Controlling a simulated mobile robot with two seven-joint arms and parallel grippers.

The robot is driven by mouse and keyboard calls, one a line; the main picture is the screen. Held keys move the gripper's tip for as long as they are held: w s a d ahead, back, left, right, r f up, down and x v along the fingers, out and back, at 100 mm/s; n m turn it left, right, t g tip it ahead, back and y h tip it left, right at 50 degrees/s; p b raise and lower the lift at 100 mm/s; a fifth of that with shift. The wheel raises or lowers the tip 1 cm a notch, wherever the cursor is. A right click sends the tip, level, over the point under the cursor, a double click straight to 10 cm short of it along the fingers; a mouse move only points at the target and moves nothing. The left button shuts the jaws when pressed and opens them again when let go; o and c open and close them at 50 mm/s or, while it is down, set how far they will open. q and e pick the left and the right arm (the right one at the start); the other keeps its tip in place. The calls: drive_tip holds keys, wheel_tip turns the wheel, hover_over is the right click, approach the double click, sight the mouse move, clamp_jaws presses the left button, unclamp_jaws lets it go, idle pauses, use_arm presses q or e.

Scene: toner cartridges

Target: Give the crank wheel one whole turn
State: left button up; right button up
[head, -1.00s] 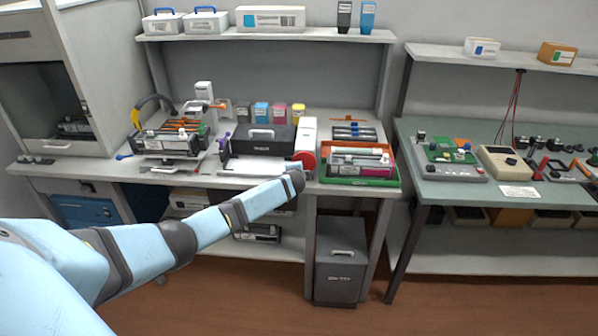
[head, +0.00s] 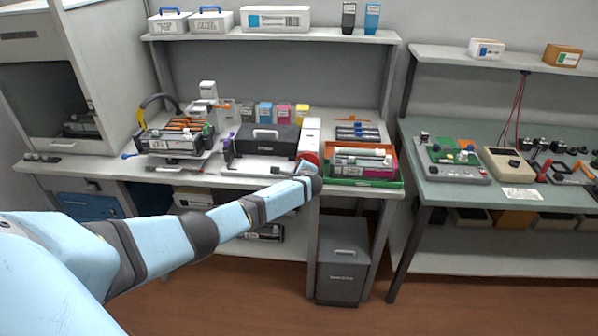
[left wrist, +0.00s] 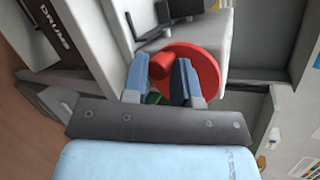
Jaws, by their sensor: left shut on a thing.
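The red crank wheel (left wrist: 207,72) is a disc on the side of a pale machine housing in the left wrist view. A red handle knob (left wrist: 160,65) stands out from it between my left gripper's blue-grey fingers. My left gripper (left wrist: 163,78) is shut on this knob. In the head view the crank wheel (head: 311,157) shows as a small red patch at the right end of the white-sided machine (head: 311,130). My left gripper (head: 308,168) is at the wheel there, mostly hidden behind my arm's wrist. My right gripper is not in view.
A green and orange tray (head: 365,183) with cartridges stands just right of the wheel. A black box (head: 268,140) stands to its left. A dark bin (head: 342,262) is under the bench, and a green-topped table (head: 450,200) is to the right.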

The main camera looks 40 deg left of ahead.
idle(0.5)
use_arm(q)
drive_tip(key=o, duration=0.9)
drive_tip(key=v, duration=1.4)
drive_tip(key=shift+w+f, duration=0.1)
